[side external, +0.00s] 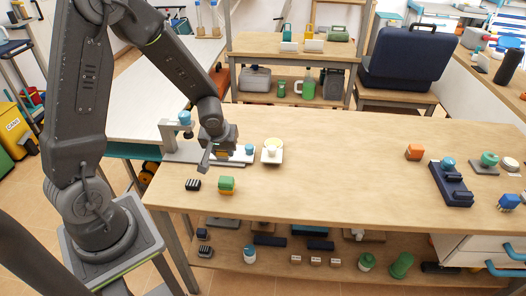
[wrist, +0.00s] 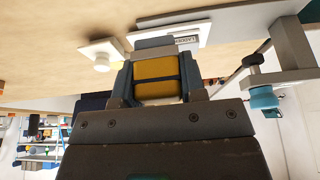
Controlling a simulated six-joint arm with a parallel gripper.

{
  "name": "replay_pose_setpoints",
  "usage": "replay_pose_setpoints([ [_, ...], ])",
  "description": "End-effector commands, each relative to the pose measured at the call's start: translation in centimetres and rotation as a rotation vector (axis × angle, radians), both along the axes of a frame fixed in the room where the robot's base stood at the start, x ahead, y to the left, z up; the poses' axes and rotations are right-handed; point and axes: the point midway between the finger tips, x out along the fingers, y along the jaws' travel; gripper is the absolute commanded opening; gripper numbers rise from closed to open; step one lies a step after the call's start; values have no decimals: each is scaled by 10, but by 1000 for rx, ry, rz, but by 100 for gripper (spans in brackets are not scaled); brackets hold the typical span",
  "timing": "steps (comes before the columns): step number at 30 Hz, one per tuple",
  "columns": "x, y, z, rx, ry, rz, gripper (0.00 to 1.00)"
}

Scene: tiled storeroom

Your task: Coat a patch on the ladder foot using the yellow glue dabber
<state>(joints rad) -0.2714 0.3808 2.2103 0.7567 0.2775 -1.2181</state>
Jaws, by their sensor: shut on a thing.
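My gripper (side external: 218,152) is shut on the yellow glue dabber (side external: 223,154), above the left part of the table. In the wrist view the yellow dabber (wrist: 157,80) sits between the two fingers of my gripper (wrist: 158,82), with a dark band across it and a grey end (wrist: 154,42) beyond. A clamp fixture (side external: 172,133) with a blue knob stands behind my gripper, and also shows in the wrist view (wrist: 290,45). My gripper hides part of its long plate.
A white holder (side external: 272,158) with a pale yellow dish is right of my gripper. A black ribbed block (side external: 193,185) and a green-and-yellow block (side external: 227,184) lie in front. An orange block (side external: 414,152) and a dark blue fixture (side external: 452,185) stand right. The table's middle is clear.

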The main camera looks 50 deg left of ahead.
Motion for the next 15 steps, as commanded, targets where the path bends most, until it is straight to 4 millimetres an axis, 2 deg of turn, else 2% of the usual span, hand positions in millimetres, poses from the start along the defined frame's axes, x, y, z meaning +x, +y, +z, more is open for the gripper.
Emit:
replay_pose_setpoints([
  [5, 2, 1, 0, 1, -1, 0, 19],
  [8, 13, 4, 0, 7, -2, 4, 19],
  [11, 37, 11, -1, 17, -3, 7, 19],
  [15, 85, 22, -2, 32, -3, 16, 19],
])
